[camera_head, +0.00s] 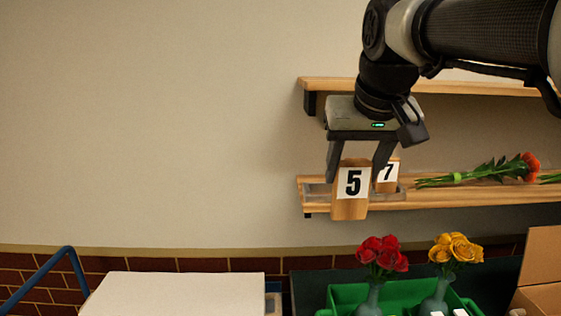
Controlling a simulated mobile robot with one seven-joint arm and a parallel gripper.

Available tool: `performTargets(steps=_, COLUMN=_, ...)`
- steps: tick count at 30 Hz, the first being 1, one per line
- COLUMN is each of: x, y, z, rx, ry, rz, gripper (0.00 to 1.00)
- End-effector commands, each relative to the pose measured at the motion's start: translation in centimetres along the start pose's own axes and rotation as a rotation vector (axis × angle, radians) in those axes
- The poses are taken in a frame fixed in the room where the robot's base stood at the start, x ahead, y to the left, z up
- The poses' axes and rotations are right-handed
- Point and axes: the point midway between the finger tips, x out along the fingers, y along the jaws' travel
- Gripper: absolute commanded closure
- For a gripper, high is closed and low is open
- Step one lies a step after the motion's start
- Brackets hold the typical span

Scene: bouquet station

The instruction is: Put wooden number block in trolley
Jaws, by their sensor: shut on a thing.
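My gripper (356,172) points down in front of the lower wall shelf. It is shut on a wooden number block (351,205) marked 5, which hangs between the fingers with its number facing the camera. A second wooden block (387,174) marked 7 shows just behind and to the right, partly hidden by the right finger. It appears to be on the shelf. A blue tube handle (38,275), possibly the trolley's, is at the lower left, by a white flat surface (175,294).
The lower shelf (460,201) carries orange-red flowers (525,167); an upper shelf (313,84) is above. A green crate (345,294) with red roses (382,252) and yellow roses (456,248) stands below. A cardboard box (541,270) is at right. Space left of the gripper is clear.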

Motion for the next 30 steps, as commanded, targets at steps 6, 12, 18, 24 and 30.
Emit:
performTargets(steps=6, x=5.1, y=-0.3, z=0.3, rx=-0.007, ry=-0.038, rz=0.014, gripper=0.71)
performTargets(steps=12, x=15.6, y=-0.6, z=2.7, rx=-0.015, ry=-0.042, rz=0.026, gripper=0.71)
performTargets(steps=18, x=23.8, y=-0.5, z=7.7, rx=-0.011, ry=-0.041, rz=0.017, gripper=0.71)
performTargets(steps=24, x=27.5, y=-0.7, z=11.5, rx=-0.003, ry=-0.034, rz=0.002, gripper=0.71)
performTargets(steps=30, x=29.9, y=-0.8, z=16.1, rx=0.000, ry=-0.035, rz=-0.003, gripper=0.71)
